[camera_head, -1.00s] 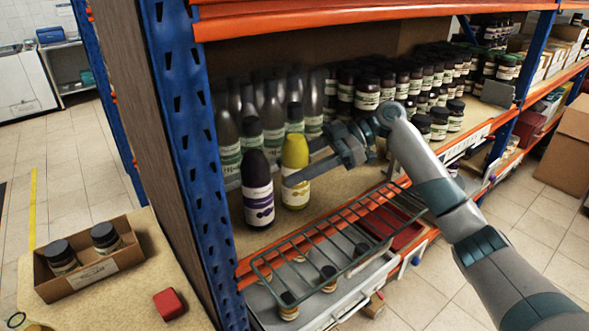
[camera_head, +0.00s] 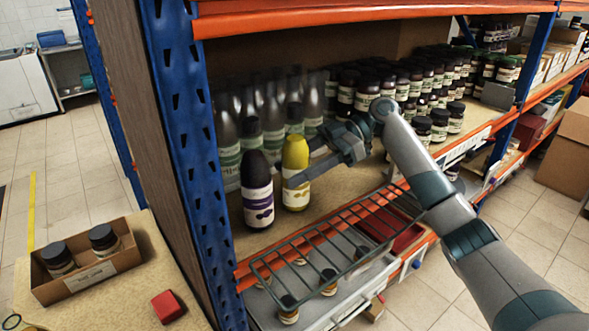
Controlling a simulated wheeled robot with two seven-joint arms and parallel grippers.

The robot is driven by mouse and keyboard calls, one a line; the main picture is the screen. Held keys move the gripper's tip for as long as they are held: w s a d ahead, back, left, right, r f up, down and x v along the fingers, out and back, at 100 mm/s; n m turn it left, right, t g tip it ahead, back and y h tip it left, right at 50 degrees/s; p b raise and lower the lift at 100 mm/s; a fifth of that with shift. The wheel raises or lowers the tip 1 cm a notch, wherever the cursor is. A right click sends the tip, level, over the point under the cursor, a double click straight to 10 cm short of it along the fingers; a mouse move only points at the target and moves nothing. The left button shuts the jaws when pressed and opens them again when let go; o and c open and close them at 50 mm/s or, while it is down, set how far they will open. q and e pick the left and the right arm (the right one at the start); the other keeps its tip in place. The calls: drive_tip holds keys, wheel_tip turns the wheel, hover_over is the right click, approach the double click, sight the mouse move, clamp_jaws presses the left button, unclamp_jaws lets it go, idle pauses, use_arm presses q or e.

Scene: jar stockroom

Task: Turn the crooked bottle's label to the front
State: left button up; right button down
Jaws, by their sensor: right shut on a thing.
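My right gripper (camera_head: 307,163) reaches in from the right and is shut on the yellow bottle at mid-height. A dark purple bottle (camera_head: 257,178) stands just left of it, its pale label turned to the camera. My left gripper is not in view.
A wire rack (camera_head: 330,240) juts out in front below the shelf. A blue upright (camera_head: 187,130) stands at left. An open box with two jars (camera_head: 88,282) sits lower left.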

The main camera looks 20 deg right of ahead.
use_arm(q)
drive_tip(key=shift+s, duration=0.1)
use_arm(e)
drive_tip(key=shift+r, duration=0.15)
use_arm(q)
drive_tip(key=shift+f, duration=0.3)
use_arm(e)
drive_tip(key=shift+f, duration=0.35)
drive_tip(key=c, duration=0.7)
unclamp_jaws()
drive_tip(key=shift+c, duration=0.2)
